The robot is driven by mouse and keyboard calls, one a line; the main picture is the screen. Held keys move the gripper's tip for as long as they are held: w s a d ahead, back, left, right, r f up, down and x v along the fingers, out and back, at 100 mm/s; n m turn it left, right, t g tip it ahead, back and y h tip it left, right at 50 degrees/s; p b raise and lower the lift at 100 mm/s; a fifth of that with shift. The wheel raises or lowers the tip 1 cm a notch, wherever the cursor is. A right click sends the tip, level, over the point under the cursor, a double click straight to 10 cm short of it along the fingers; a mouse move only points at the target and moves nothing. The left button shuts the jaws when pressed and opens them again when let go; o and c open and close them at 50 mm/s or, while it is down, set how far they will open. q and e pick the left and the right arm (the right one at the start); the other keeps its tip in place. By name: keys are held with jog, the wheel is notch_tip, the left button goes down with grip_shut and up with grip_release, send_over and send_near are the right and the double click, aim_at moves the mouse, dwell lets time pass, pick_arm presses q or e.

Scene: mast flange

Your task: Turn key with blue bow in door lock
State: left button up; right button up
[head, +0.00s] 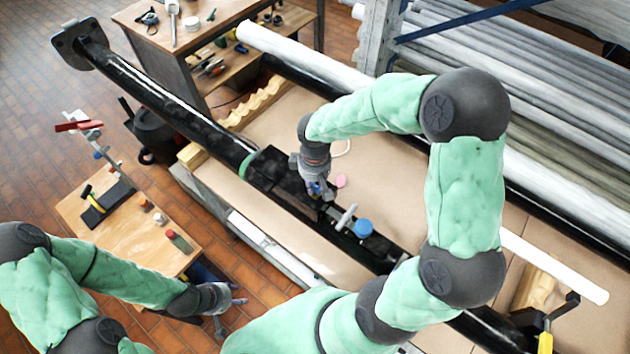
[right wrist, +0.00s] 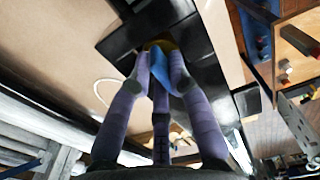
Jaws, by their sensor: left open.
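My right gripper (head: 318,190) reaches down to a black box-like part (head: 270,172) on the long black mast. In the right wrist view its fingers (right wrist: 160,62) close in on both sides of a blue key bow (right wrist: 160,72). A yellowish ring, probably the lock (right wrist: 158,45), shows just beyond the bow on the dark part. The key's shaft and how deep it sits are hidden. In the head view the fingers mostly cover the key. My left gripper (head: 226,306) is open and empty, low at the left, beside the small wooden table.
A blue round cap (head: 363,228) and a grey handle (head: 346,216) stand on the mast near my right gripper. A pink piece (head: 340,181) lies beside it. The small wooden table (head: 130,238) holds tools. Pipes on a rack (head: 510,80) fill the upper right.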

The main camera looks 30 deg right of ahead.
jog(key=shift+o, duration=0.3)
jog(key=shift+r, duration=0.1)
jog(key=shift+r+p, duration=2.25)
jog(key=shift+r, duration=0.7)
jog(key=shift+f, duration=0.1)
